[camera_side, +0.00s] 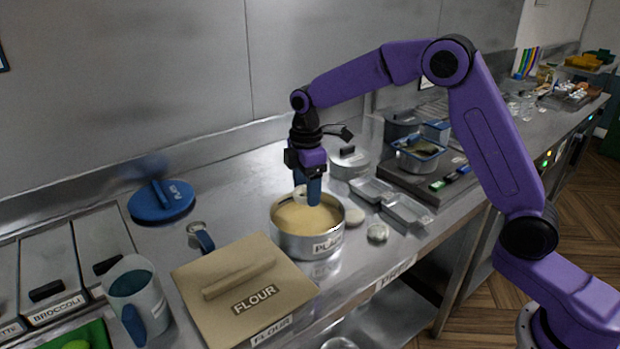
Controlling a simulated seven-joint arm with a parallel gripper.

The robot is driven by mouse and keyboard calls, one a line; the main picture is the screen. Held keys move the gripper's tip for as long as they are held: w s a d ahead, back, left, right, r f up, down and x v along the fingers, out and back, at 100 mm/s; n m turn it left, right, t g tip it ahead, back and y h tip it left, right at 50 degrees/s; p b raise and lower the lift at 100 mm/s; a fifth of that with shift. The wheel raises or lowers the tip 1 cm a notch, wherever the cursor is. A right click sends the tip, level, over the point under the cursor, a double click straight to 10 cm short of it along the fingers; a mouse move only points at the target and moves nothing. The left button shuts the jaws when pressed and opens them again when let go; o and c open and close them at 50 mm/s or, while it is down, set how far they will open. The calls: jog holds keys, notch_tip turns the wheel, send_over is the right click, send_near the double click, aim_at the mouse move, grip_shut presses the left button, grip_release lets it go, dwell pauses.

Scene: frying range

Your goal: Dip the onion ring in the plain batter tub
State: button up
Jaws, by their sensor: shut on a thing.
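The plain batter tub (292,246) is a round steel pot with a label that seems to begin "PLA", filled with tan batter (290,217). It stands open near the counter's front edge. My gripper (308,193) points down over the tub, its blue fingers at the batter's far side. It is shut on a small pale thing, which I take for the onion ring (298,195), mostly hidden by the fingers. I cannot tell whether the ring touches the batter.
A blue lid (150,206) lies at the back left. A jug (150,300) stands at front left. Steel trays (405,212) and a small pale round item (377,233) lie close to the right.

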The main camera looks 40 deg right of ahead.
aim_at(307, 233)
jog(key=shift+f, duration=5.05)
jog(key=shift+f, duration=0.1)
jog(key=shift+a, duration=0.3)
jog(key=shift+d, duration=0.65)
jog(key=shift+a, duration=0.6)
jog(key=shift+d, duration=0.1)
jog(key=shift+d, duration=0.2)
